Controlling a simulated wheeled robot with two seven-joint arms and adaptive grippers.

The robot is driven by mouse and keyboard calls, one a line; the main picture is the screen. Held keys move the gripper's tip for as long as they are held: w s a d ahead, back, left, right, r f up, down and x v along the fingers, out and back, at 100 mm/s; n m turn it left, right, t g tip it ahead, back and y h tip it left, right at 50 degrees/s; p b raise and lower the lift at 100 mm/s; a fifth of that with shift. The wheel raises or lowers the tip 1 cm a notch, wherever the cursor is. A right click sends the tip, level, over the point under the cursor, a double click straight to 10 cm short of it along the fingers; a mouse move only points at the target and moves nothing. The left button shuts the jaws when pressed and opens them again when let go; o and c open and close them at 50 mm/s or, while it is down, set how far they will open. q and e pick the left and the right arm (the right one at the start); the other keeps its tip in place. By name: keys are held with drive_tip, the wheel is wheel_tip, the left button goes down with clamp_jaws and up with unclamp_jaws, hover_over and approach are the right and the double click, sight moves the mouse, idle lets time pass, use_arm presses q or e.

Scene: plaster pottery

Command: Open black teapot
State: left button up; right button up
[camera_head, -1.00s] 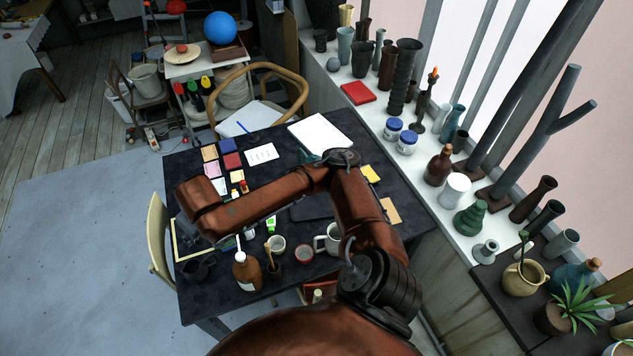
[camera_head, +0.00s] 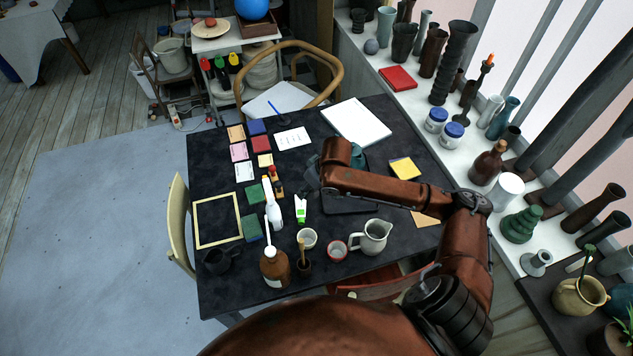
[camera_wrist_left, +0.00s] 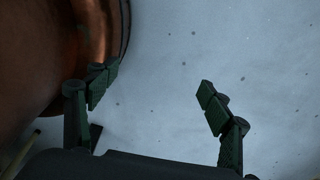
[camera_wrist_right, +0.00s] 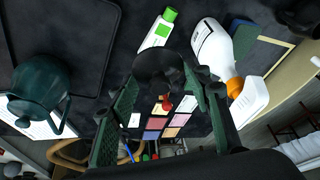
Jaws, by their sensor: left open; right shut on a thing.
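A black teapot (camera_head: 217,261) stands at the near left corner of the dark table in the head view, small and dark there; its top looks open. My right gripper (camera_head: 310,174) is over the middle of the table, well away from the pot, partly hidden by my forearm. In the right wrist view the right gripper (camera_wrist_right: 160,98) is shut on a dark round piece (camera_wrist_right: 158,68), which looks like the teapot's lid. My left gripper (camera_wrist_left: 157,92) is open and empty above the pale floor, outside the head view.
A dark green teapot (camera_wrist_right: 36,88) is close beside the right gripper. A white bottle (camera_head: 273,207), a green-capped tube (camera_head: 300,210), a brown bottle (camera_head: 274,268), cups and a white pitcher (camera_head: 371,237) crowd the near table. A yellow frame (camera_head: 218,220) lies at the left.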

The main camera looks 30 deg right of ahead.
use_arm(q)
drive_tip(key=shift+o, duration=0.7)
drive_tip(key=shift+w+f+b, duration=0.35)
drive_tip(key=shift+w+f, duration=0.3)
drive_tip(key=shift+f, duration=0.05)
use_arm(e)
drive_tip(key=d+f, duration=0.2)
drive_tip(key=f, duration=0.1)
drive_tip(key=shift+w+d, duration=0.15)
drive_tip(key=shift+d, duration=0.1)
drive_tip(key=w+f, duration=0.1)
drive_tip(key=w, duration=0.1)
drive_tip(key=b, duration=0.3)
hover_over(303, 184)
drive_tip(key=s, duration=0.2)
drive_tip(key=shift+n, duration=0.3)
wheel_tip(303, 184, down, 9)
drive_tip(key=shift+w+d+r, duration=0.1)
drive_tip(key=shift+d+r, duration=0.05)
drive_tip(key=shift+w, duration=0.15)
wheel_tip(303, 184, down, 4)
drive_tip(key=shift+w+r+b, duration=0.1)
drive_tip(key=shift+r+b, duration=0.1)
drive_tip(key=shift+b, duration=0.25)
use_arm(q)
drive_tip(key=f, duration=0.3)
drive_tip(key=shift+s+f, duration=0.25)
drive_tip(key=shift+f, duration=0.15)
